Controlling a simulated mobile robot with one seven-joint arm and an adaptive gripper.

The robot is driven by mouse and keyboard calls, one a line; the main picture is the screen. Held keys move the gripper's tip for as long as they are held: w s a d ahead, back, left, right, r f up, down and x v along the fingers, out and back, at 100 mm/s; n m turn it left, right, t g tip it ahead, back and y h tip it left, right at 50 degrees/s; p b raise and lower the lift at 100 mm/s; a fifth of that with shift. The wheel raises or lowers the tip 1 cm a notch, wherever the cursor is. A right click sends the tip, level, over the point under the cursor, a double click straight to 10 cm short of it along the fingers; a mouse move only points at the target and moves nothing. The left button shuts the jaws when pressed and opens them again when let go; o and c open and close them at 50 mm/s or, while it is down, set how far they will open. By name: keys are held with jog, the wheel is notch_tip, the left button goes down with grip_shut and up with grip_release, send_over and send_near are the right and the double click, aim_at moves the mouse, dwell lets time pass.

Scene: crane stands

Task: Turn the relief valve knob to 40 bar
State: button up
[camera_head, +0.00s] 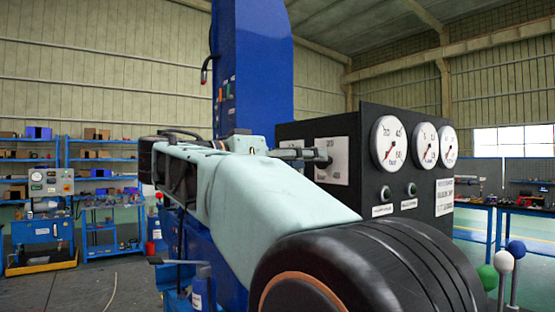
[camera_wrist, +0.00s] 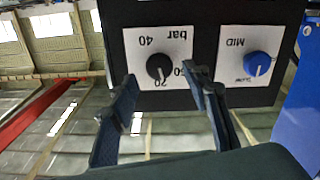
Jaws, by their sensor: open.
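The black relief valve knob (camera_wrist: 159,67) sits on a white plate (camera_wrist: 133,36) marked "bar", upside down in the wrist view. The figure 40 is at the upper left of the plate and what looks like 20 is below the knob. A pale mark on the knob seems to point down the picture, near the 20. My gripper (camera_wrist: 160,86) is open, with one finger on each side of the knob's lower part; contact cannot be told. In the head view my gripper (camera_head: 303,156) is at the panel's plate (camera_head: 338,151), partly hiding the knob.
A blue knob (camera_wrist: 257,64) on a plate marked "MID" is right of the fingers. Gauges (camera_head: 388,143) and two small buttons are on the black panel (camera_head: 292,131). A blue column (camera_head: 252,60) rises behind my arm. Ball-topped levers (camera_head: 503,262) stand at the lower right.

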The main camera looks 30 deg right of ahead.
jog(key=shift+w+d, duration=0.1)
jog(key=shift+d, duration=1.25)
jog(key=c, duration=1.1)
jog(key=shift+n, duration=0.4)
jog(key=n+p, duration=0.5)
jog(key=n, duration=0.5)
jog(key=n+p, duration=0.5)
jog(key=n, duration=0.5)
jog(key=shift+w+f+p, duration=0.15)
jog(key=shift+f+p, duration=0.05)
jog(key=shift+p, duration=0.2)
jog(key=shift+f+n, duration=0.1)
jog(key=shift+n, duration=0.3)
